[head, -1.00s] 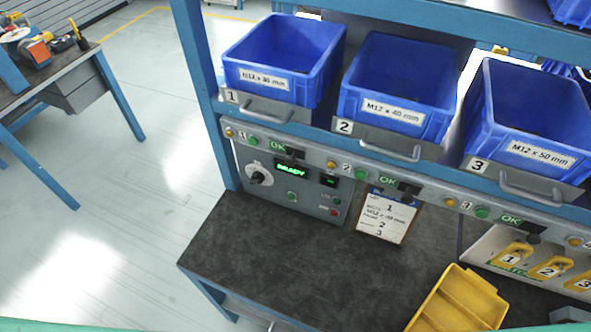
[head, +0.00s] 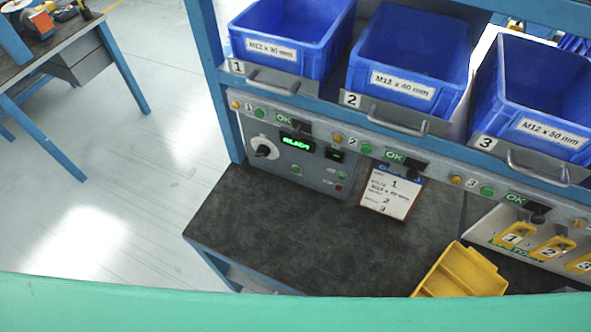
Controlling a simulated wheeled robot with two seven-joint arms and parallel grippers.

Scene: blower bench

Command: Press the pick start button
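A grey control panel (head: 312,178) stands at the back left of the dark bench, under the bins. It has a black rotary knob (head: 264,151) on a white dial and a lit green display (head: 297,142) that appears to read READY. A green button (head: 296,170) sits below the display. Another small green button (head: 342,175) and a red button (head: 339,188) sit at the lower right of the panel. The small button labels are too blurred to read. Neither of my grippers is in view.
Blue bins 1 (head: 290,40), 2 (head: 408,65) and 3 (head: 535,95) stand above a rail with buttons and OK lights. A paper card (head: 391,194) leans near the panel. A yellow tray (head: 460,272) lies at the front. The bench top (head: 300,235) before the panel is clear.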

